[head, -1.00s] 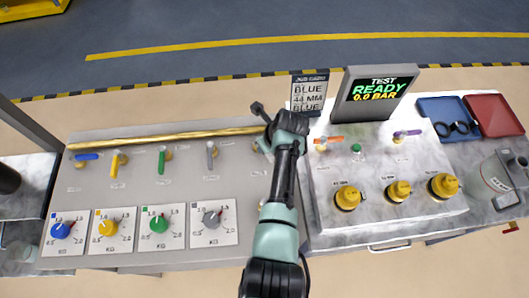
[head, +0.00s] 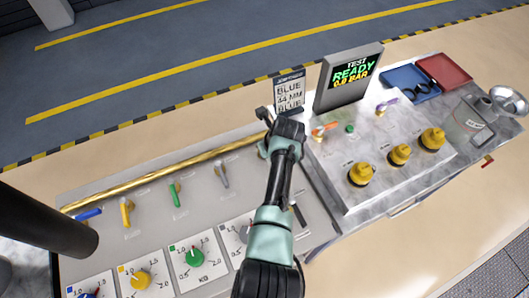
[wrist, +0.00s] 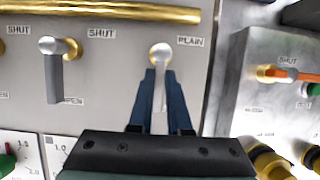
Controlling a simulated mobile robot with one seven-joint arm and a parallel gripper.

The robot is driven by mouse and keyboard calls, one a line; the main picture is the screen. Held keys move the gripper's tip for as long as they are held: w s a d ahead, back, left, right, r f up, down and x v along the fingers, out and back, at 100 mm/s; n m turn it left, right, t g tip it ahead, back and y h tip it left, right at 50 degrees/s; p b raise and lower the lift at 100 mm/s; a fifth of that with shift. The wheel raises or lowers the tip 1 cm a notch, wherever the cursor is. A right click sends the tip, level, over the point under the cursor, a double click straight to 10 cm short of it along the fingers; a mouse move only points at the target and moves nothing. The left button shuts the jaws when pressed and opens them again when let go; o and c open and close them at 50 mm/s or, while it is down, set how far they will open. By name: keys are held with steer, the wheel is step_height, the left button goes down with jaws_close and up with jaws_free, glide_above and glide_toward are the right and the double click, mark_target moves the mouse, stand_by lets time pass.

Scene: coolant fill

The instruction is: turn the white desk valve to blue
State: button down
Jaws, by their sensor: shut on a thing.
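The white desk valve (wrist: 161,50) is in the wrist view, with a pale round head and a white lever pointing down toward me. A label reading PLAIN (wrist: 191,41) is at its upper right. My gripper (wrist: 159,78) is shut on the white lever, one dark blue finger on each side. In the head view my arm hides most of this valve and my fingertips. A card (head: 289,95) behind the desk reads BLUE, 44 MM, BLUE.
A grey-lever valve (wrist: 53,70) stands left of my gripper, beside a SHUT label. Green (head: 174,194) and yellow (head: 126,212) levers are farther left. A brass pipe (head: 165,176) runs behind them. A raised metal box with an orange lever (head: 325,130) stands to the right.

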steer(key=shift+a, duration=0.1)
stand_by(0.3)
steer(key=c, duration=0.9)
jaws_free()
steer(key=shift+o, duration=0.2)
steer(key=shift+r, duration=0.1)
steer(key=v, duration=1.2)
steer(key=shift+s+r, duration=0.15)
steer(key=shift+r, duration=0.2)
